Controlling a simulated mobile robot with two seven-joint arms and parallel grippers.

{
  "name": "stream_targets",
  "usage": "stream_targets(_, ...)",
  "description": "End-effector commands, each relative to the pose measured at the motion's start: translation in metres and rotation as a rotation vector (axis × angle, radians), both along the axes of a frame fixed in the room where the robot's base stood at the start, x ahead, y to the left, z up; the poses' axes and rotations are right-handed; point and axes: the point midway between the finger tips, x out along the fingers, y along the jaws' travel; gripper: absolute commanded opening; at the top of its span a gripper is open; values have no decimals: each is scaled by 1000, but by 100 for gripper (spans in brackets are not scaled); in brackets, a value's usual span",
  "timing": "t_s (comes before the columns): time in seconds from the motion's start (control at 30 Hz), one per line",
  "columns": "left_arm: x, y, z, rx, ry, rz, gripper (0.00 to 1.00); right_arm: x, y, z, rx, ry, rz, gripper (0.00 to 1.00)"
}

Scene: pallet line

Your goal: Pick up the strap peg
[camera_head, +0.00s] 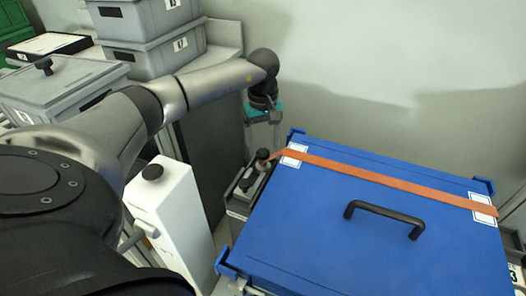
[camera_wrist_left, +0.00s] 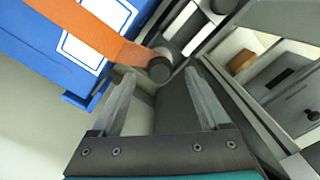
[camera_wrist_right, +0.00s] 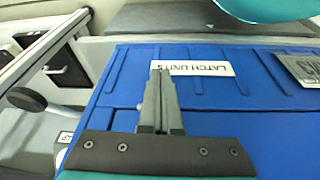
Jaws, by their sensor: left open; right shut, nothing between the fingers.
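The strap peg (camera_head: 262,156) is a dark round-topped peg at the left end of the orange strap (camera_head: 380,178), by the far left corner of the blue lid (camera_head: 340,235). My left gripper (camera_head: 262,140) points down just above it, open and empty. In the left wrist view the peg's round dark end (camera_wrist_left: 160,69) shows just beyond and between the two fingertips (camera_wrist_left: 160,82). Whether the fingers touch it cannot be told. My right gripper shows only in the right wrist view, shut and empty (camera_wrist_right: 160,78) over a blue surface with a "LATCH UNITS" label (camera_wrist_right: 192,69).
The lid has a black handle (camera_head: 385,215) and white label patches under the strap. A narrow grey metal bracket (camera_head: 240,203) stands beside the lid's left side. A white box with a black knob (camera_head: 180,215) is nearer me. Grey lidded bins (camera_head: 150,50) are stacked at the back left.

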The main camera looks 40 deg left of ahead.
Motion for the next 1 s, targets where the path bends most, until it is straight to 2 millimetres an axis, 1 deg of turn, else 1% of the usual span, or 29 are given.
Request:
stream_targets(0.03,-1,0,-8,0,2,0,78,1,0,3,1,-9,0,0)
stream_targets(0.2,0,0,-20,-1,0,0,78,4,0,16,3,-25,-1,0)
stream_targets(0.33,0,0,-22,-1,0,1,78,5,0,20,4,-29,-1,0)
stream_targets(0.57,0,0,-22,0,0,1,77,5,0,20,4,-29,-1,0)
stream_targets(1.0,0,0,-22,0,0,0,28,5,1,20,4,-29,-2,0)
